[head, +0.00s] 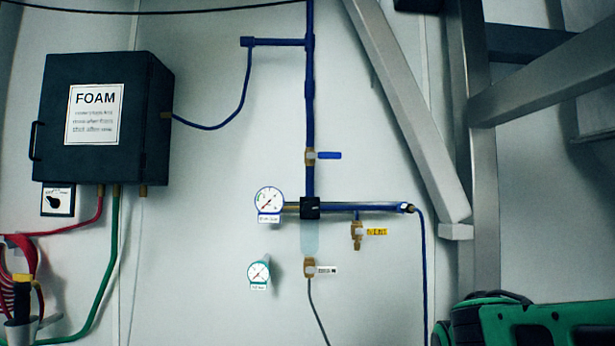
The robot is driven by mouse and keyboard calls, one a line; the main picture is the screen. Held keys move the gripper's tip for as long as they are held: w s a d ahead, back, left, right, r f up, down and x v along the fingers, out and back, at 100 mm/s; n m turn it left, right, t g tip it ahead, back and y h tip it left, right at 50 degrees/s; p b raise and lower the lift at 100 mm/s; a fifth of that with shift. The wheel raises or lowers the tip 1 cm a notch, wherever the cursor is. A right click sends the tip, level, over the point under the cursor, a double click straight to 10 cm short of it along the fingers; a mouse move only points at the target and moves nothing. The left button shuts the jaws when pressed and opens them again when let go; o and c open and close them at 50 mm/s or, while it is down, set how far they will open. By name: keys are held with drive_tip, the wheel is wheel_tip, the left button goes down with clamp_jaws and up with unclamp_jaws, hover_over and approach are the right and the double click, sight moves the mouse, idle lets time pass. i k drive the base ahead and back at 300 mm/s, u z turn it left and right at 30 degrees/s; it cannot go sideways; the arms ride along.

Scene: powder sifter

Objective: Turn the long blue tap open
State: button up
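The blue tap handle (328,156) is on a brass valve (310,157) on the vertical blue pipe (309,110) at the middle of the head view. The handle points right, level, crosswise to the pipe. My gripper is not in view, so its distance from the tap cannot be seen. Nothing covers the tap.
A dark FOAM box (105,165) hangs at the left. Gauges (268,201) (259,273), a yellow-tagged valve (357,233) and a white-tagged valve (309,267) sit lower. A metal frame (410,110) stands at the right, above a green and black object (540,322). Wall around the tap is clear.

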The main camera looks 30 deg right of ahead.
sight(320, 155)
drive_tip(key=u, duration=2.95)
drive_tip(key=k, duration=0.5)
drive_tip(key=z, duration=2.7)
